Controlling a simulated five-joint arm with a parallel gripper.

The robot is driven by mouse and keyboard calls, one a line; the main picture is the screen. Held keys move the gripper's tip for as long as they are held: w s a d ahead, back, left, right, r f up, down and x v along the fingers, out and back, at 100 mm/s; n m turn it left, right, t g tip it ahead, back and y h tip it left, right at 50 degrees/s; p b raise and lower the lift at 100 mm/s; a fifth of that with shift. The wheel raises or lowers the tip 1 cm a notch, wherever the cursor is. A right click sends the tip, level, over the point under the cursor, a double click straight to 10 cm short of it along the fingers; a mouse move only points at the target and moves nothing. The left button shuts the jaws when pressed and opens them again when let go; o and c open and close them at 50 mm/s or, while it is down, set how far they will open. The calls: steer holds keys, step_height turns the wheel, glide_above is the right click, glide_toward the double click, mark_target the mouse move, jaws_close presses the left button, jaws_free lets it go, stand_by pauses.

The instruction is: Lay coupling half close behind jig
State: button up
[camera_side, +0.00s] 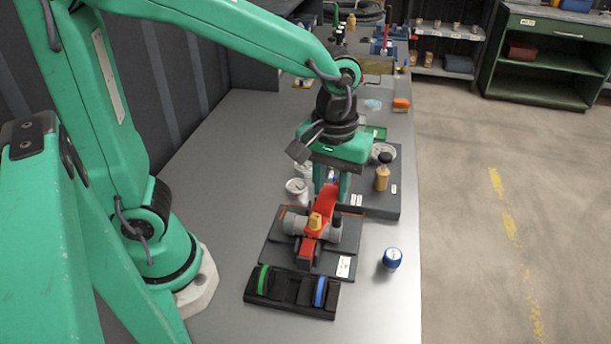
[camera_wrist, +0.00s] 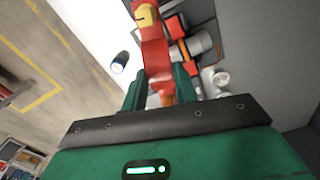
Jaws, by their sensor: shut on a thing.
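The jig (camera_side: 345,265) is a dark plate with a white label in the middle of the bench. Grey cylindrical parts (camera_side: 295,222) lie in it on both sides of a long red lever (camera_side: 328,198) with a yellow knob; I cannot tell which is the coupling half. My gripper (camera_side: 330,183) is over the lever's far end. In the wrist view my gripper (camera_wrist: 161,92) has its fingers on both sides of the red lever (camera_wrist: 157,60) and is shut on it. A grey cylinder (camera_wrist: 194,45) shows right of it; the gripped end is partly hidden.
A black holder (camera_side: 290,292) with a green and a blue ring stands in front of the jig. White cups (camera_side: 297,188) and a dark plate (camera_side: 383,207) with a tan-bodied tool (camera_side: 382,178) are behind. The left bench is clear.

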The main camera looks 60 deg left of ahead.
steer(key=w+a+m, duration=0.6)
steer(key=w+a, duration=0.5)
steer(key=shift+w+r, duration=0.2)
steer(key=shift+r, duration=0.05)
steer(key=shift+a, duration=0.15)
stand_by(0.8)
steer(key=s+a+f+n, duration=0.3)
steer(key=a+f+n, duration=0.1)
steer(key=a, duration=0.4)
steer(key=s+a+f+n, duration=0.4)
steer(key=a+f+n, duration=0.1)
steer(key=a, duration=0.2)
steer(key=shift+w+a+f, duration=0.1)
steer(key=shift+w+f, duration=0.05)
steer(key=shift+f, duration=1.8)
steer(key=shift+w+a+f, duration=0.1)
steer(key=shift+w+f, duration=0.05)
steer(key=shift+f, duration=1.8)
steer(key=shift+f, duration=0.2)
steer(key=o, duration=0.8)
